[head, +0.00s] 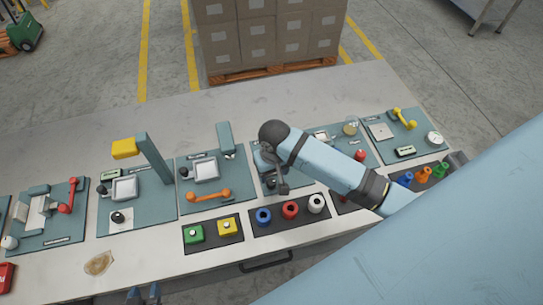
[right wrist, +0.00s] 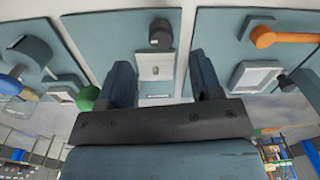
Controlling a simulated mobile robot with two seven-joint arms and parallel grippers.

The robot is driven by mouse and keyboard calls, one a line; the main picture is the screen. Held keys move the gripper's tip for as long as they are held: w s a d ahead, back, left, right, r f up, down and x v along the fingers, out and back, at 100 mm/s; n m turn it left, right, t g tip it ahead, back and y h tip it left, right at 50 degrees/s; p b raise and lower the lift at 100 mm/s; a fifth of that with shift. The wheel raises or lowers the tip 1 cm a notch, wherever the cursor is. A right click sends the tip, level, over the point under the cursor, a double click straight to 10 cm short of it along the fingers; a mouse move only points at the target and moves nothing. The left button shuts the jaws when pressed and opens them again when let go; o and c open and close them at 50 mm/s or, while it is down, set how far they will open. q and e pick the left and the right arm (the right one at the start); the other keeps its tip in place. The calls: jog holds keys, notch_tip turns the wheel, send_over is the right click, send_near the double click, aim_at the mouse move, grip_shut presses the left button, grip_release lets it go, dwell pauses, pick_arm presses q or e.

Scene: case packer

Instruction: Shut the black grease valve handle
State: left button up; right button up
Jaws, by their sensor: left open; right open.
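A black handle (right wrist: 160,35), which I take for the grease valve handle, stands on a blue-grey panel in the right wrist view. In the head view it seems to be the dark piece (head: 283,188) just below my right wrist, partly covered. My right gripper (right wrist: 163,82) is open, its two fingers pointing toward the panel. The handle shows beyond the gap between them, apart from both fingers. In the head view my right arm hides most of this gripper. My left gripper (head: 144,294) is open and empty at the bottom edge, far from the handle.
Blue, red and white rings (head: 290,209) lie in front. Green and yellow buttons (head: 228,228) are beside them. The back of the table (head: 90,135) is clear.

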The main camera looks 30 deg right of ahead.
aim_at(272, 182)
notch_tip(272, 182, down, 7)
jog(key=shift+w+a+f, duration=0.1)
dwell(0.3)
jog(key=c, duration=0.9)
